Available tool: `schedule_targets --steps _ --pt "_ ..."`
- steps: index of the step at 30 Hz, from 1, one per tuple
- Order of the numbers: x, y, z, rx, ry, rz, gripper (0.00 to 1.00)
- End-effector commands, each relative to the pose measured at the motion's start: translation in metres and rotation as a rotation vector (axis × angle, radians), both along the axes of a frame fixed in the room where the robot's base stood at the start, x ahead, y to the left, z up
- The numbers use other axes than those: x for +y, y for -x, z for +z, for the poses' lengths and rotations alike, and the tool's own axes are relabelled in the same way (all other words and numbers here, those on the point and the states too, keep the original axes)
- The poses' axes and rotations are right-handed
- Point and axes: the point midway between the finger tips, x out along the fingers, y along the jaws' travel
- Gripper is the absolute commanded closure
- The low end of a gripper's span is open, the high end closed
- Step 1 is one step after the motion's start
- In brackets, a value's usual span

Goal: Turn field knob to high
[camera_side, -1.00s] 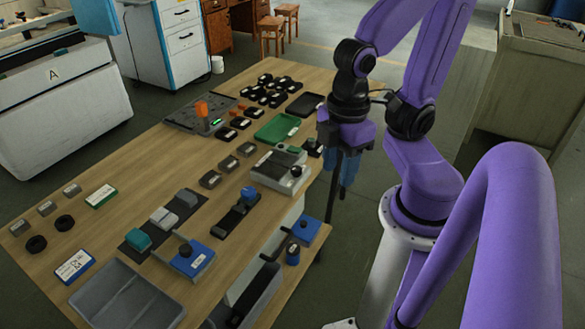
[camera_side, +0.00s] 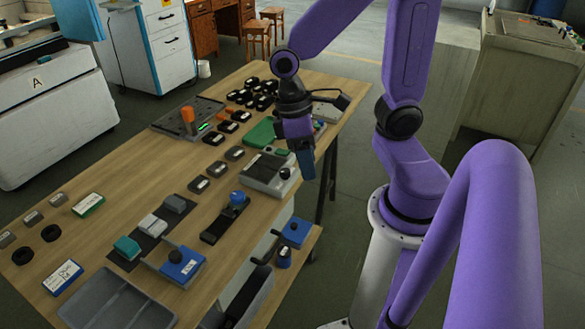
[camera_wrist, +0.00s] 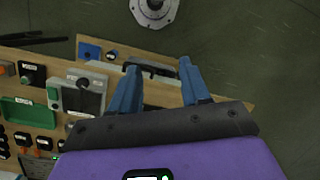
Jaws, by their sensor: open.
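My gripper (camera_side: 306,168) is open and empty, its blue fingers pointing down near the table's right edge. In the wrist view its two fingers (camera_wrist: 160,68) are apart with nothing between them. A grey unit with a black knob (camera_side: 285,173) stands just left of the gripper; the knob also shows in the wrist view (camera_wrist: 83,84). The labels are too small to read, so I cannot tell which is the field knob.
The wooden table (camera_side: 120,190) holds several small black and grey blocks. An orange post (camera_side: 188,115) stands on a dark plate. A green tray (camera_side: 260,133) lies behind the grey unit, and a grey tray (camera_side: 115,300) is at the front.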

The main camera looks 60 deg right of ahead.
Motion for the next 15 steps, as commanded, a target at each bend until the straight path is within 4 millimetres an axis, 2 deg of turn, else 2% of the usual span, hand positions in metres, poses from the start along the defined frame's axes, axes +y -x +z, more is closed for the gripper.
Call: schedule_targets --steps 6,15 --pt "-0.034 -0.034 -0.02 0.181 -0.003 -0.422 0.54" --pt "-0.095 -0.068 -0.05 0.416 -0.096 -0.981 0.54"
